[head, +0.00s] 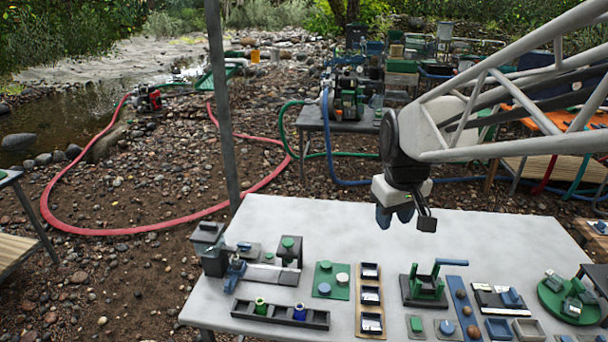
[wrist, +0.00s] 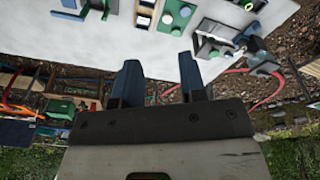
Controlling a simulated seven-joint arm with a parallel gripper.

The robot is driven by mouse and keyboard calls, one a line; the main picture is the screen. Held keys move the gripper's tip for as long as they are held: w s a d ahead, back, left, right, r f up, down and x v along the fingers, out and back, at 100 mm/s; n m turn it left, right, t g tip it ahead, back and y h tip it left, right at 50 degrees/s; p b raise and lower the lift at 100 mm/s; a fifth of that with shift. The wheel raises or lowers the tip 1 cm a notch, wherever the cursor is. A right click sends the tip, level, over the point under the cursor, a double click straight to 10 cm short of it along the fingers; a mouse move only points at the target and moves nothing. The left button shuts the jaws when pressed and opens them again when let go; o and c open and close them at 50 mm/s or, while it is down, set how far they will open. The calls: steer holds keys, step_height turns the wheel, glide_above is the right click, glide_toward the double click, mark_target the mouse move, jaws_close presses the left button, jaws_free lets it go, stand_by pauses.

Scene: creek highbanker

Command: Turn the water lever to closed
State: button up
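My gripper (head: 395,215) hangs above the back part of the grey table (head: 300,222), pointing down and apart from everything on it. In the wrist view my gripper (wrist: 161,80) has its two blue fingers apart with nothing between them. No label marks the water lever. A green bracket with a blue handle (head: 450,262) stands on a dark base in front of and below my gripper. A blue lever-like fixture (head: 236,272) stands at the table's left end. I cannot tell which is the water lever, or its position.
A long dark tray (head: 280,314) with small cylinders lies at the front left. A green plate with knobs (head: 331,281), a beige rack (head: 370,325) and a round green turntable (head: 570,302) are also on the table. The table's back strip is clear.

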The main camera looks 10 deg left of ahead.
steer(key=w+a+f+n, duration=0.3)
steer(key=w+a, duration=0.6)
steer(key=w, duration=0.2)
steer(key=n+g, duration=0.2)
steer(key=n, duration=0.8)
glide_above(244, 244)
step_height(244, 244, down, 26)
steer(key=shift+r, duration=0.1)
steer(key=shift+f, duration=0.25)
steer(key=shift+f, duration=4.25)
steer(key=shift+c, duration=0.3)
